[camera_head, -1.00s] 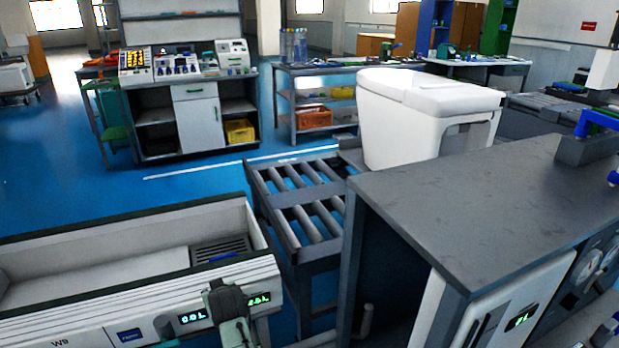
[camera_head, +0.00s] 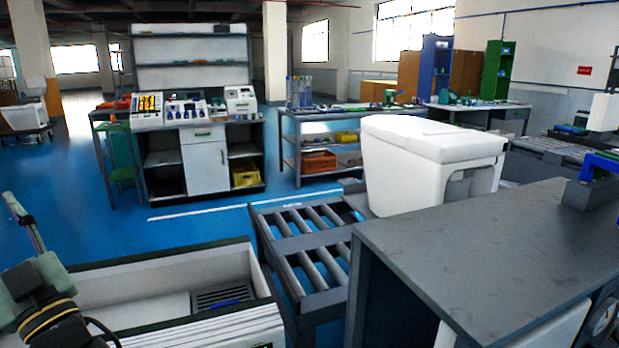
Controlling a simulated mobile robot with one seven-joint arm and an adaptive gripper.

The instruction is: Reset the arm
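Part of my arm (camera_head: 45,305) stands at the lower left, in front of the left end of a white open trough. It has grey-green and black sections with a yellow and black cable around it. A thin part at its upper end, which looks like my gripper (camera_head: 24,220), points up and left over the blue floor. It is small and seen edge-on, so I cannot make out whether its fingers are apart. I see nothing held in it.
The white trough (camera_head: 170,262) with dark rims lies at the lower left. A roller conveyor (camera_head: 300,245) stands beside it. A cabinet (camera_head: 203,160) stands behind open blue floor.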

